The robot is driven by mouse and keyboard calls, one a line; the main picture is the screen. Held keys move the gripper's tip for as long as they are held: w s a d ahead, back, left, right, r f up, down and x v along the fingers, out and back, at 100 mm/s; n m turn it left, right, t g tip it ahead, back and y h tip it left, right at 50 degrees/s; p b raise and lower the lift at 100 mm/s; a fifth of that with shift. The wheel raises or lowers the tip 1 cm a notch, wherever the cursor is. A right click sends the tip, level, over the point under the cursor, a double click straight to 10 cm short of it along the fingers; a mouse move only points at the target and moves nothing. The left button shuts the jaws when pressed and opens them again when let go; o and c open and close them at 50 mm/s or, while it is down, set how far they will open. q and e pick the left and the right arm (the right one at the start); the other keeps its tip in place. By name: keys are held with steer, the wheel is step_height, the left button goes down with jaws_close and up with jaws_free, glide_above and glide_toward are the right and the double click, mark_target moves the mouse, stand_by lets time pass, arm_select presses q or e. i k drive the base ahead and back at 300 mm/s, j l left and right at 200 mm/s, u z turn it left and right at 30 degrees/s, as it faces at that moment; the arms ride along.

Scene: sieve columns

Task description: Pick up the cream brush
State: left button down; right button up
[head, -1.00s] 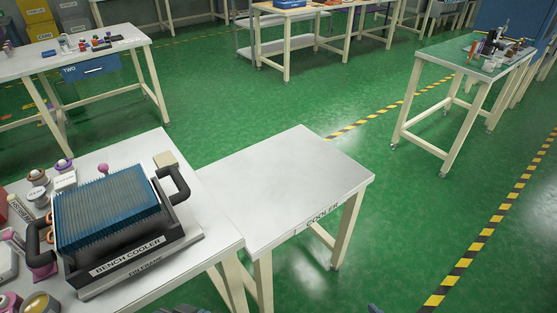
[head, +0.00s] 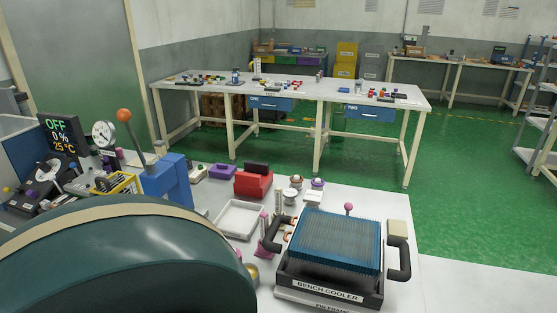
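I cannot make out a cream brush for certain in the head view. Many small items on the near bench and the far tables are too small to tell apart. A cream block (head: 397,229) sits by the right handle of the bench cooler, and its kind is unclear. Neither of my grippers is in view.
The bench cooler (head: 328,291) with blue fins stands on the near white bench (head: 442,290). Left of it are a white tray (head: 221,217), a red holder (head: 253,183) and a blue lever stand (head: 168,182). A large dark green curved body (head: 130,265) fills the lower left. Green floor (head: 480,200) is clear at right.

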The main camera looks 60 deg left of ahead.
mark_target(278, 190)
steer(key=u, duration=1.75)
